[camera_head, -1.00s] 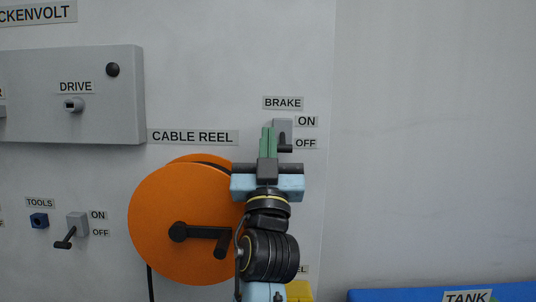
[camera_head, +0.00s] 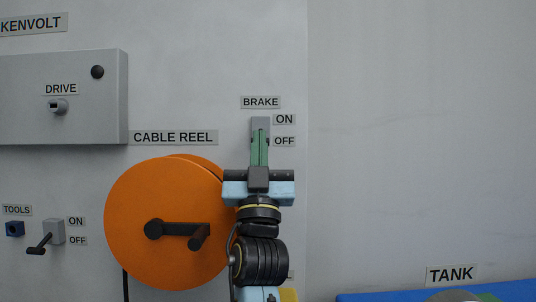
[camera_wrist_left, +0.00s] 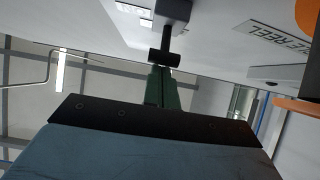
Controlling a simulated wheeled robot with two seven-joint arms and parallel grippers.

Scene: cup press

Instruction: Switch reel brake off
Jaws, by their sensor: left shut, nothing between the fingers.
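The reel brake switch is a grey box (camera_head: 261,123) on the wall under the BRAKE label (camera_head: 261,102), beside the ON label (camera_head: 284,119) and OFF label (camera_head: 284,141). My left gripper (camera_head: 260,134) is shut and empty, its green fingers in front of the lower part of the switch and hiding most of its lever. In the left wrist view, the black lever (camera_wrist_left: 165,56) reaches from the grey box (camera_wrist_left: 173,10) and its crossbar lies just beyond the shut fingertips (camera_wrist_left: 162,72). I cannot tell whether they touch. My right gripper is not in view.
The orange cable reel (camera_head: 130,225) with its black crank (camera_head: 180,229) is close to the left of my left arm. Further left are the TOOLS switch (camera_head: 53,231) and the DRIVE box (camera_head: 100,115). The wall to the right is bare above the blue TANK (camera_head: 400,296).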

